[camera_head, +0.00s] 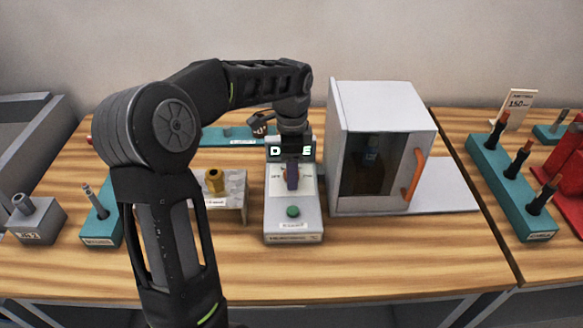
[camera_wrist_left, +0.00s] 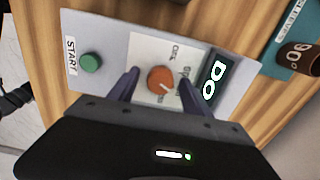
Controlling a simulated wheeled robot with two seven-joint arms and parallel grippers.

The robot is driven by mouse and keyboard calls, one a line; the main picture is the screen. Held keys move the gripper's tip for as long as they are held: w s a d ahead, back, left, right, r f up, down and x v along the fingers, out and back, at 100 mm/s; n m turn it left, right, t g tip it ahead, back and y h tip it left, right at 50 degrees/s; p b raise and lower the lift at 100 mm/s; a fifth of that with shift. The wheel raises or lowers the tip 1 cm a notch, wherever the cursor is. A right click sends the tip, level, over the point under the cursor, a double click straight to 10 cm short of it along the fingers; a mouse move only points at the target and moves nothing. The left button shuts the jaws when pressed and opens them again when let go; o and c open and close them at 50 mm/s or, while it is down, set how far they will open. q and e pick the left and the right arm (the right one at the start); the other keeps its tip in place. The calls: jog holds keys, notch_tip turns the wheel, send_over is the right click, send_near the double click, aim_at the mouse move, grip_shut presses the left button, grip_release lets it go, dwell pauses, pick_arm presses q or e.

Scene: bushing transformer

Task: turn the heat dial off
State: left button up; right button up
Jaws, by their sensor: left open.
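The heat dial is a round orange knob (camera_wrist_left: 161,80) with a pale pointer line, set on a white label plate of the grey heating box (camera_head: 293,226). In the left wrist view the pointer line runs toward the lower right. My left gripper (camera_wrist_left: 157,82) is open, with one dark finger on each side of the dial; I cannot tell whether they touch it. In the head view my left gripper (camera_head: 291,178) is over the box and hides the dial. A green START button (camera_head: 292,211) is at the box's near end. A lit display (camera_head: 290,151) is at its far end, partly hidden.
A white cabinet (camera_head: 383,110) with a glass door and orange handle (camera_head: 414,175) stands just right of the box. A grey stand (camera_head: 232,186) with a brass fitting is to the left. Teal racks (camera_head: 512,185) flank the table. The front strip of table is clear.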

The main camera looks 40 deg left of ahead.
pick_arm(q)
jog(key=shift+c, duration=0.4)
grip_shut()
jog(key=shift+n, duration=0.4)
jog(key=n, duration=0.8)
jog(key=shift+r+n+b, duration=0.1)
jog(key=shift+n+b, duration=0.2)
jog(key=shift+b, duration=0.05)
jog(key=n, duration=0.5)
jog(key=shift+n, duration=0.3)
jog(key=n, duration=0.4)
jog(key=shift+n, duration=0.4)
